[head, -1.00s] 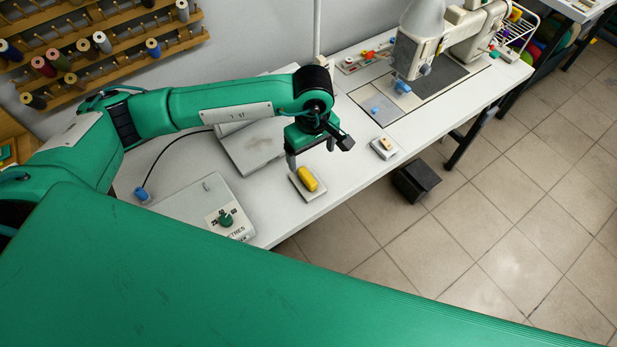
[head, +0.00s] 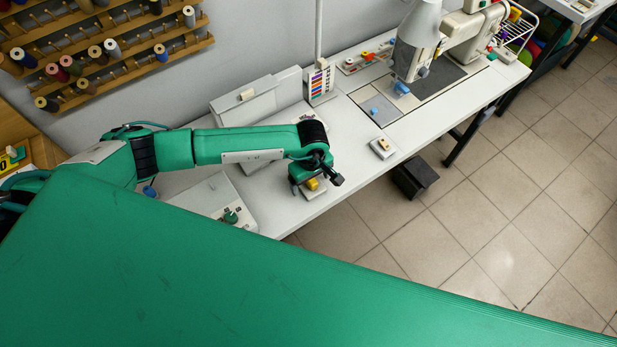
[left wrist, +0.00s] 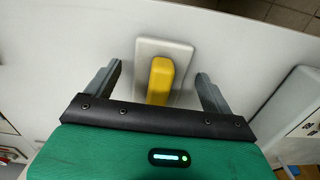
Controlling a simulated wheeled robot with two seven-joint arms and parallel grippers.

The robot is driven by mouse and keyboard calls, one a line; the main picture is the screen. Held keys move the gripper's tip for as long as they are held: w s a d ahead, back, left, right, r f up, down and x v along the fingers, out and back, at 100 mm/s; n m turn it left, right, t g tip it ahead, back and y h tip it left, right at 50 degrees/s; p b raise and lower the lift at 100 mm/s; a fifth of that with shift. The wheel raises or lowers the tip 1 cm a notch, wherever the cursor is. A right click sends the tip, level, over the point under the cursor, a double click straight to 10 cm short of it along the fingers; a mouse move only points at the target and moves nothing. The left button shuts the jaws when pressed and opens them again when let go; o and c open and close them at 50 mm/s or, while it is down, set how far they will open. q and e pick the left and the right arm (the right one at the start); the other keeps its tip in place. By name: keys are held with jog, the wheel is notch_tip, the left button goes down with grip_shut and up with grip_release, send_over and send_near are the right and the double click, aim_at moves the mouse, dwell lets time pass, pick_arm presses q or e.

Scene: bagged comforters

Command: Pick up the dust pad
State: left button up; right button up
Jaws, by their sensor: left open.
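A yellow rounded block (head: 313,184), which looks like the dust pad, lies on a pale flat holder (head: 320,194) near the table's front edge. My left gripper (head: 308,186) is over it and partly hides both. In the left wrist view the yellow block (left wrist: 160,80) lies on its holder (left wrist: 178,48) between the two spread fingers of my left gripper (left wrist: 156,82). There is a gap on each side, and neither finger touches the block. The block's near end is hidden by the gripper body. My right gripper is not in view.
A small pale holder with a beige piece (head: 382,146) sits to the right on the white table (head: 345,160). A sewing machine (head: 410,50) stands farther right. A grey box with a green knob (head: 230,216) is at the left. A large green surface (head: 200,270) fills the foreground.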

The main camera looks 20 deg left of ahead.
pick_arm(q)
jog(key=c, duration=1.1)
